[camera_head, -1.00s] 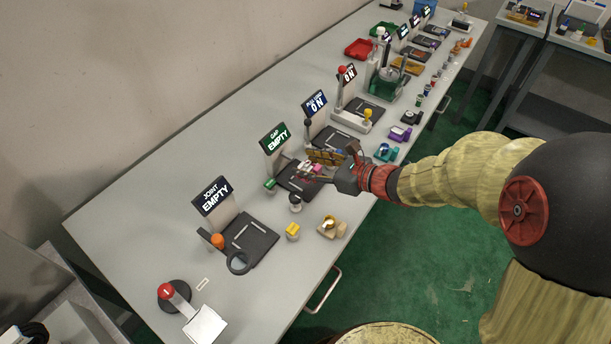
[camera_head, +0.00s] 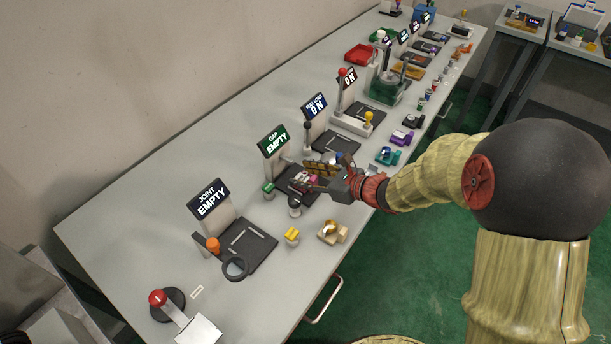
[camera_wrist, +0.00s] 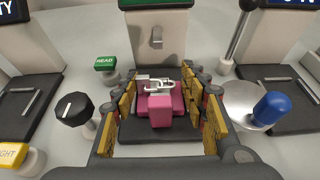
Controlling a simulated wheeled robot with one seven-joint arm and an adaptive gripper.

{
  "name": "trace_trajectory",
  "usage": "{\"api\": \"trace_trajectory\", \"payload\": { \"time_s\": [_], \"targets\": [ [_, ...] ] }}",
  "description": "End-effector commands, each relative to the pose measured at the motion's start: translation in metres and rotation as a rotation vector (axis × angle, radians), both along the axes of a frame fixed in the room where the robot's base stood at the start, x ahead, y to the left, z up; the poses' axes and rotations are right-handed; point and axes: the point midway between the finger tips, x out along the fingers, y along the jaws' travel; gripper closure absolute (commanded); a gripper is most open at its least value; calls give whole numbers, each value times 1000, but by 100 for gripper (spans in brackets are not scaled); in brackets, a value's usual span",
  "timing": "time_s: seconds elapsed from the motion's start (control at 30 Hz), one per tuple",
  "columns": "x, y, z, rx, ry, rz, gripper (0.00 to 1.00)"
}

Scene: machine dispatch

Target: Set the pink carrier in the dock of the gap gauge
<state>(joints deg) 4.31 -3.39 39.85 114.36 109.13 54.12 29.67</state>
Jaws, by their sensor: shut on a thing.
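The pink carrier (camera_wrist: 160,112), with a silver chain-like piece on it, is between my gripper's gold-padded fingers in the wrist view. My gripper (camera_wrist: 170,88) is shut on it. The carrier is over the dark dock plate (camera_wrist: 160,137) of the gap gauge; whether it touches the plate I cannot tell. In the head view my gripper (camera_head: 312,176) is at the gap gauge (camera_head: 275,144), whose green sign reads "GAP EMPTY". The carrier (camera_head: 312,182) is partly hidden there by the gripper.
A green button (camera_wrist: 105,64) and a black knob (camera_wrist: 74,108) stand left of the dock. A lever and a blue-knobbed round part (camera_wrist: 270,106) stand right. The joint gauge (camera_head: 210,200) is to the left, with a yellow block (camera_head: 292,236) near the table's front edge.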

Motion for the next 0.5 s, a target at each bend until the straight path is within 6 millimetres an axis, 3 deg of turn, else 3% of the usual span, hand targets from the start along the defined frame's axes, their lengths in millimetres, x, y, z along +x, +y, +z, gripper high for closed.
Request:
{"api": "trace_trajectory", "payload": {
  "time_s": [0.07,0.1,0.4,0.5],
  "targets": [
    [0,0,-3,0,0,0,85],
    [0,0,-3,0,0,0,55],
    [0,0,-3,-1,1,0,38],
    [0,0,-3,-1,1,0,38]
  ]
}}
